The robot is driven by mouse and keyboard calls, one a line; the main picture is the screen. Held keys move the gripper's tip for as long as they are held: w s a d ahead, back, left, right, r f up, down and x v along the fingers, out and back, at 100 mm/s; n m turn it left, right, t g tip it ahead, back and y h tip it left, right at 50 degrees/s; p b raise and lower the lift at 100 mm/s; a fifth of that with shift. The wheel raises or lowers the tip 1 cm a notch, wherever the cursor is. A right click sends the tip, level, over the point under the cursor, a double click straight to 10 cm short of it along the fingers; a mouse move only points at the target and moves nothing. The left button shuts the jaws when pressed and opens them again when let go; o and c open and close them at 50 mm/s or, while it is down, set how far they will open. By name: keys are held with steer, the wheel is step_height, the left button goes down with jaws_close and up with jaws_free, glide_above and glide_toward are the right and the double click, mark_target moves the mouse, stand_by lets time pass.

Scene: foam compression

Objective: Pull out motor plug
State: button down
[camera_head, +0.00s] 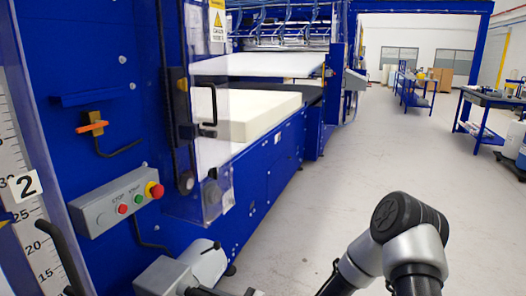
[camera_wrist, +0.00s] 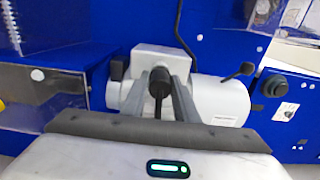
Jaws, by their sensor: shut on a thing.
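The motor (camera_wrist: 225,100) is a light grey cylinder with a box (camera_wrist: 150,58) on it, seen in the wrist view against blue panelling. It also shows in the head view (camera_head: 208,262) at the bottom, low beside the blue machine. The motor plug (camera_wrist: 158,84) is black and sits in front of the box. My gripper (camera_wrist: 161,92) is shut on the plug, one grey finger on each side. A black cable rises past the box. Whether the plug is still seated in the box cannot be told. The head view does not show the grip clearly.
In the head view, a control box (camera_head: 120,202) with coloured buttons is fixed to the blue machine. A white foam block (camera_head: 250,115) lies on the machine's bed. Free floor (camera_head: 310,210) is to the right. Workbenches (camera_head: 485,100) stand farther back.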

steer(key=shift+s+d, duration=0.25)
steer(key=shift+d, duration=0.35)
stand_by(0.3)
steer(key=shift+p+v, duration=0.7)
steer(key=shift+v, duration=1.75)
steer(key=shift+d, duration=0.1)
